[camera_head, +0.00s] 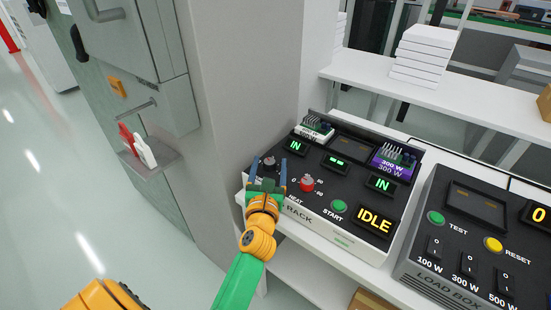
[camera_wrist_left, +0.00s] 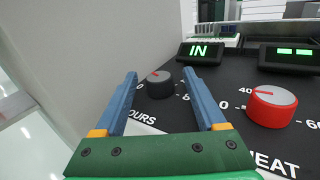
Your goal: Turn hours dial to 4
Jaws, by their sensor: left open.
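The hours dial (camera_head: 269,162) is a small dark knob at the left end of the rack's black panel. In the left wrist view the dial (camera_wrist_left: 159,84) has a grey top with a red mark pointing to the upper left. Its label partly shows as "OURS", and most of its scale numbers are hidden by my fingers. My left gripper (camera_head: 268,174) is open, and its blue fingers stand on either side of the dial. They appear apart from it in the left wrist view (camera_wrist_left: 160,78). My right gripper is not in view.
The red heat dial (camera_head: 307,183) sits close to the right of my left gripper. A green START button (camera_head: 339,206) and an IDLE display (camera_head: 374,220) are further right. The load box (camera_head: 448,268) stands beyond. A grey pillar (camera_head: 255,80) rises close behind and left.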

